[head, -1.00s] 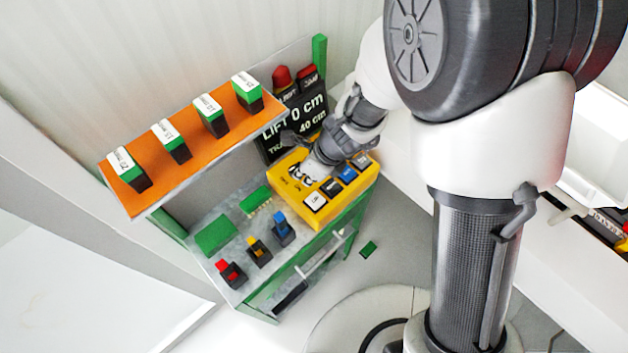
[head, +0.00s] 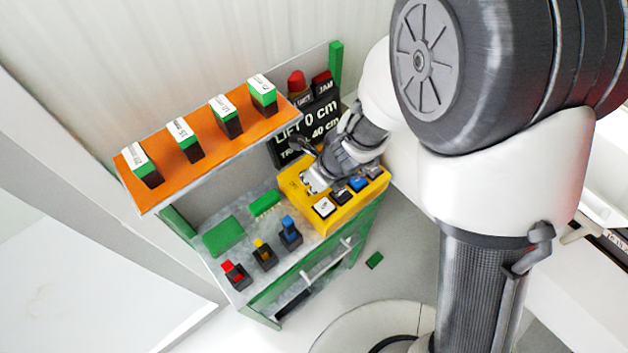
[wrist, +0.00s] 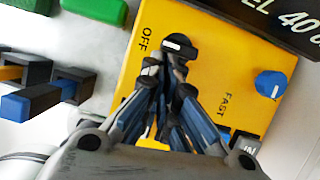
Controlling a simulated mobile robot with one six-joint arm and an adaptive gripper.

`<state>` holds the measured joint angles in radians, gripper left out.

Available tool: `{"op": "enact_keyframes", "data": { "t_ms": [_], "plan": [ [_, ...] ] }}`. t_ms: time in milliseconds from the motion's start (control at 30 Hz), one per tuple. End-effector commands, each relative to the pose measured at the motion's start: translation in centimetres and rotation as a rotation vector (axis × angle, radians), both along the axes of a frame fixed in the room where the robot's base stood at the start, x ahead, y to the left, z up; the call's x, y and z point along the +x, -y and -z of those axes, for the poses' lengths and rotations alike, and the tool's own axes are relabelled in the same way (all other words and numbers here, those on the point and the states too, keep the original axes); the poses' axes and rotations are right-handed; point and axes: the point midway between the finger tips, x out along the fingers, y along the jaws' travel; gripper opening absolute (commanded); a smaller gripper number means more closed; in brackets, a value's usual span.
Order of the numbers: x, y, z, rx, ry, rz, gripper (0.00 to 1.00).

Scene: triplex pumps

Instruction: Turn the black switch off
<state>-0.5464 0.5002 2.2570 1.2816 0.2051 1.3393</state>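The black switch (wrist: 178,45) is a round knob with a white mark, on the yellow control box (wrist: 208,55). In the wrist view it stands beside the word OFF, with the word FAST farther down and right. My gripper (wrist: 165,68) has its fingers drawn close together, tips right at the lower-left side of the switch. I cannot tell if the tips touch it, and nothing clearly shows between them. In the head view my gripper (head: 314,180) is low over the yellow box (head: 341,214) and hides the switch.
A blue knob (wrist: 272,84) is right of my fingers. Blue, yellow and red levers (head: 263,255) stand on the grey bench at left. An orange shelf (head: 205,158) with several green-black blocks overhangs the back. A black display panel (head: 305,125) stands behind the box.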

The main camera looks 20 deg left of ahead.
Motion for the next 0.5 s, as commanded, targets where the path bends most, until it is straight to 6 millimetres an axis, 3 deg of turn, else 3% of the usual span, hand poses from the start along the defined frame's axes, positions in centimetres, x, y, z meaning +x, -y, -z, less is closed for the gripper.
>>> {"op": "enact_keyframes", "data": {
  "t_ms": [500],
  "plan": [
    [1.04,-0.58,-0.40,0.008,0.003,-0.006,0.00]
  ]
}}
